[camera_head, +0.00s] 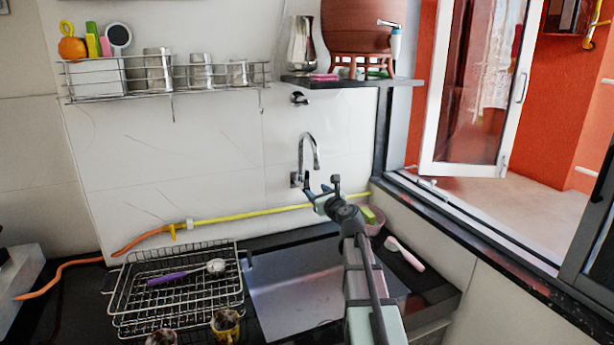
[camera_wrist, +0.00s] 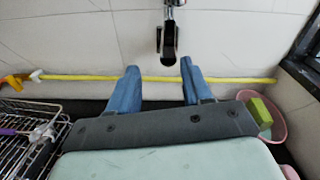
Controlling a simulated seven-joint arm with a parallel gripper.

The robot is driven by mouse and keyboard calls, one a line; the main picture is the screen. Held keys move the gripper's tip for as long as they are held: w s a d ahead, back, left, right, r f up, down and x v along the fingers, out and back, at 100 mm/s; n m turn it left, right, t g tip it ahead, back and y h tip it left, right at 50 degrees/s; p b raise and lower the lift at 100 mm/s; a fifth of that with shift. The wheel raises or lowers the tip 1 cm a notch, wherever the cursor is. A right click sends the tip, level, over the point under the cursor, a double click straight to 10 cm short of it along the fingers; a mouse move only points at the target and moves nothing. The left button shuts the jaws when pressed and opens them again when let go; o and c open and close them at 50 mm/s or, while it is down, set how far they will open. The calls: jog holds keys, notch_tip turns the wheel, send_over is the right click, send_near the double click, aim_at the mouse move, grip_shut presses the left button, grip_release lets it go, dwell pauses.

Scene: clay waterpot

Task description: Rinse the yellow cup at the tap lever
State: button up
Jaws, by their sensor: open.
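The yellow cup (camera_head: 226,326) stands at the bottom edge of the head view, by the front of the dish rack, with something dark inside. It is partly cut off. My gripper (camera_head: 324,187) is up by the wall, far from the cup, just below and in front of the chrome wall tap (camera_head: 309,150). In the wrist view my gripper (camera_wrist: 160,72) has its two blue fingers spread with nothing between them, and the dark tap spout (camera_wrist: 168,42) hangs just ahead. The clay waterpot (camera_head: 362,27) on the shelf has a small white-blue tap with a metal lever (camera_head: 388,23).
The steel sink (camera_head: 297,292) lies under my arm. The wire dish rack (camera_head: 175,290) holds a purple-handled utensil. A reddish cup (camera_head: 162,338) is beside the yellow one. A yellow hose (camera_head: 245,215) runs along the wall. A pink bowl (camera_head: 373,218) and brush (camera_head: 404,253) are at right.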

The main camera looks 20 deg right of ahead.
aim_at(308, 175)
jog(key=w, duration=0.4)
jog(key=w+d+m, duration=0.1)
jog(key=w, duration=0.3)
jog(key=w+r+m, duration=0.1)
jog(key=w, duration=0.4)
jog(key=shift+d+r+t, duration=0.1)
jog(key=shift+d+t, duration=0.05)
jog(key=shift+t, duration=0.15)
jog(key=shift+s, duration=0.1)
jog(key=shift+c, duration=0.4)
grip_shut()
